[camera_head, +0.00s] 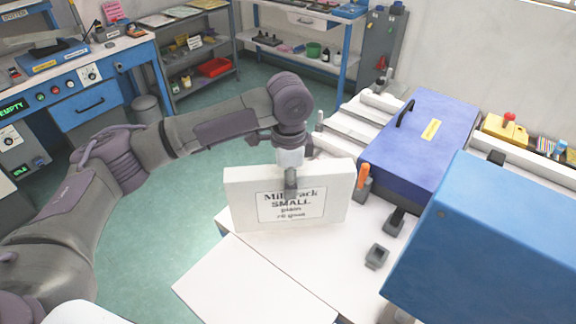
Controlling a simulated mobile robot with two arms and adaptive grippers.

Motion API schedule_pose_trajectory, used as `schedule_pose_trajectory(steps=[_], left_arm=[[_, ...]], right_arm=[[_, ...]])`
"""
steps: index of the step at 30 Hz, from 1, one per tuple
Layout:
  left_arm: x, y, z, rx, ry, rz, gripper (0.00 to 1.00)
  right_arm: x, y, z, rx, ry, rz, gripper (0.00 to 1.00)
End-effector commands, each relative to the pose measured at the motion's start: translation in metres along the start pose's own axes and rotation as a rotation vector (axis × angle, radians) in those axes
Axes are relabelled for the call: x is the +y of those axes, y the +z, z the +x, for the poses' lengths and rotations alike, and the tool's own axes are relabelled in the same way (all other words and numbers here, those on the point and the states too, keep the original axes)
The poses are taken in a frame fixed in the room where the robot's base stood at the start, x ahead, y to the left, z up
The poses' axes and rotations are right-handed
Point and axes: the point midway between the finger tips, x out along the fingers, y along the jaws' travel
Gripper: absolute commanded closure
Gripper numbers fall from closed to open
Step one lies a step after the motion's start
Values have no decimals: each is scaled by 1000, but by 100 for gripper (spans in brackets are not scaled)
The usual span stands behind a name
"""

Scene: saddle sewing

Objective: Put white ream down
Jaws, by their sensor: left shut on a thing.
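The white ream (240,205) is a pale block standing upright on its long edge, with a printed label that reads "SMALL" and "plain" on its front. My left gripper (291,180) comes down from above and is shut on the top middle of the ream. My right gripper is not in view.
A blue machine housing (490,245) and a blue-purple case (428,135) fill the right. An orange-topped tool (363,180) and a small dark grey block (377,256) sit right of the ream. A flat white panel (255,284) extends at the front. Blue benches stand behind.

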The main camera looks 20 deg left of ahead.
Motion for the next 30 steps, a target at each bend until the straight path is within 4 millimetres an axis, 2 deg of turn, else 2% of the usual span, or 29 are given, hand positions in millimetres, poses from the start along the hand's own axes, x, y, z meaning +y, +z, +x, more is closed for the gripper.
schedule_pose_trajectory(steps=[2, 10, 20, 21, 25, 30], left_arm=[[-1, -1, 1, 5, -3, -1, 100], [-1, -1, 31, 5, -4, 0, 100], [-1, -2, 35, 7, -6, 1, 100], [0, 0, 40, 0, 0, 1, 52], [0, 0, 39, 0, -1, 1, 30], [0, 0, 39, 0, -1, 1, 29]], right_arm=[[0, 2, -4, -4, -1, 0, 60], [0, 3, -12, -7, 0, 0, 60], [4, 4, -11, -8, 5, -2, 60], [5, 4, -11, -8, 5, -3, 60], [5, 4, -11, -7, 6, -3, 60], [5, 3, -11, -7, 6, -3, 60]])
